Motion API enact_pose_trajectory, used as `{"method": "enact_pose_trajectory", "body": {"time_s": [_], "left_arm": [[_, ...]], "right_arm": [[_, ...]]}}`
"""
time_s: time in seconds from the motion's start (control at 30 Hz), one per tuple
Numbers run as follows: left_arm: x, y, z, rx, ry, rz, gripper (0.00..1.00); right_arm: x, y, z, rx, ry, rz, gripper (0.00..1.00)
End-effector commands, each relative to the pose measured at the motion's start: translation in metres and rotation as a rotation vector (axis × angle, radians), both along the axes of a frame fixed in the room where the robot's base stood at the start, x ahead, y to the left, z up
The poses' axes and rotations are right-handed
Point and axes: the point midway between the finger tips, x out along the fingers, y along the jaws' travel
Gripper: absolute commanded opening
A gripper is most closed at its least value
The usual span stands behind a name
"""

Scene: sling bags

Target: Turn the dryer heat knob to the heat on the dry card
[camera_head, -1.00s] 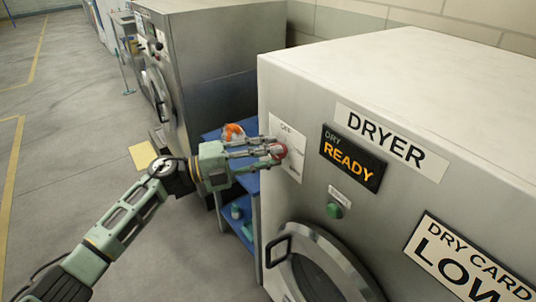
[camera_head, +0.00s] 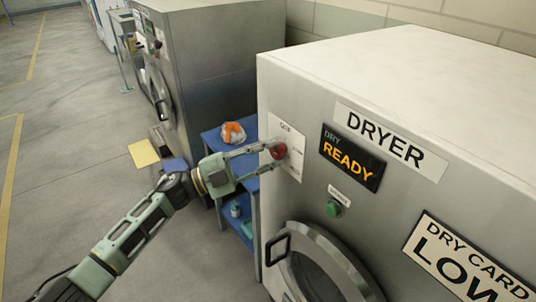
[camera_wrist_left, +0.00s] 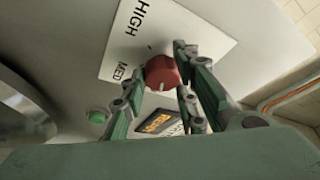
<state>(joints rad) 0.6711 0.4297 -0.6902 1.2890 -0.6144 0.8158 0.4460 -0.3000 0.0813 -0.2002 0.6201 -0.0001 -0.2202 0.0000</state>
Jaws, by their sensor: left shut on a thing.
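The red heat knob (camera_head: 278,151) sits on a white dial plate (camera_head: 291,168) on the dryer's front, left of the READY display. My left gripper (camera_head: 268,157) is shut on the knob. In the wrist view the knob (camera_wrist_left: 161,71) is between the two green fingers, with a pale mark on it. HIGH and MED show on the plate (camera_wrist_left: 148,30) there; OFF shows at its top in the head view. Which label the knob points at is unclear. The dry card (camera_head: 468,262) reads LOW, its lower right cut off. My right gripper is out of view.
The dryer door handle (camera_head: 276,250) sticks out below the dial plate. A green button (camera_head: 333,209) is under the display (camera_head: 352,158). A blue shelf stand (camera_head: 212,136) holding an orange-and-white item (camera_head: 233,133) stands between the machines. The floor at left is open.

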Motion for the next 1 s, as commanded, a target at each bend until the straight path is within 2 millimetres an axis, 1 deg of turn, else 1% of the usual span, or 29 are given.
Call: {"method": "enact_pose_trajectory", "body": {"time_s": [0.03, 0.23, 0.27, 0.4, 0.87, 1.0], "left_arm": [[-0.005, -0.003, -0.011, 0.013, 0.009, -0.011, 0.01], [-0.005, -0.003, -0.011, 0.013, 0.009, -0.011, 0.01], [-0.005, -0.003, -0.011, 0.013, 0.009, -0.011, 0.29], [-0.004, -0.003, -0.010, 0.012, 0.008, -0.010, 0.40], [-0.002, -0.001, -0.004, 0.006, 0.004, -0.005, 0.40], [-0.004, 0.008, -0.007, 0.006, 0.004, -0.003, 0.40]], "right_arm": [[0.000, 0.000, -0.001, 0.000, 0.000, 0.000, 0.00], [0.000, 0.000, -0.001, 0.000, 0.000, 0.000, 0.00], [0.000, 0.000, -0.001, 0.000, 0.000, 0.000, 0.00], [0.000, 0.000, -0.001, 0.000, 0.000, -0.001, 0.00], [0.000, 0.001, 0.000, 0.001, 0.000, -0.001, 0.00], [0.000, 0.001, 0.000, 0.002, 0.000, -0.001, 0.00]]}}
